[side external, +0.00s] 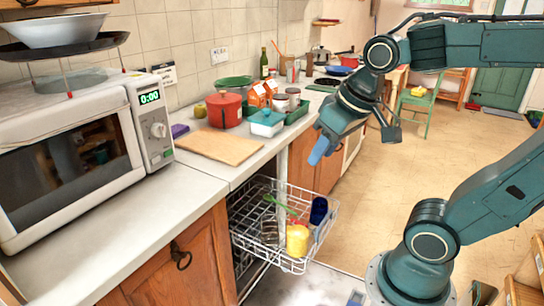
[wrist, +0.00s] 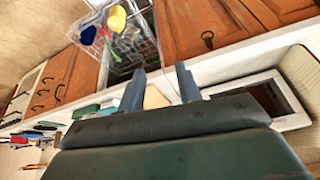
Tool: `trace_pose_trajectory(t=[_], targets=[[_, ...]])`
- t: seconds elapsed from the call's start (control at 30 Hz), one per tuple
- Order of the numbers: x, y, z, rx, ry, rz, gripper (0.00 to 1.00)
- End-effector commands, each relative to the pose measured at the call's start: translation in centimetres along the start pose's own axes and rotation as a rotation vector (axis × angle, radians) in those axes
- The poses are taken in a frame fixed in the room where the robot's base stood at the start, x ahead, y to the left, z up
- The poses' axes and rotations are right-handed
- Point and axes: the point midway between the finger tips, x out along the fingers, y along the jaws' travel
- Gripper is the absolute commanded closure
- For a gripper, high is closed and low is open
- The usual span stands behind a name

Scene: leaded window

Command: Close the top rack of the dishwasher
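The top rack (side external: 268,262) is a white wire basket, pulled out of the dishwasher (side external: 240,262) under the counter. It holds a yellow cup (side external: 297,240), a dark blue cup (side external: 319,210), a green utensil (side external: 279,204) and a clear glass (side external: 269,230). The dishwasher door (side external: 300,285) lies open and flat below the rack. My gripper (side external: 320,152) is above the rack and to its right, apart from it. In the wrist view, the two fingers of my gripper (wrist: 162,84) are apart with nothing held, and the rack (wrist: 142,44) shows beyond them.
The counter above carries a microwave (side external: 80,150), a wooden cutting board (side external: 218,147), a red pot (side external: 224,110) and several containers. Wooden cabinets (side external: 185,262) flank the dishwasher. The floor (side external: 385,180) to the right of the rack is clear.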

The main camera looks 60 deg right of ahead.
Motion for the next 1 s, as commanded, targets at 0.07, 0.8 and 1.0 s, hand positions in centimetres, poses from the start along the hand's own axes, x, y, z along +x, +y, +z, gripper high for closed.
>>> trace_pose_trajectory(t=[0.07,0.8,1.0], targets=[[0.8,0.7,-1.3,0.059,-0.027,0.019,0.66],[11.4,10.3,-9.6,0.605,-0.223,0.198,0.66],[15.3,13.9,-10.2,0.752,-0.272,0.25,0.66]])
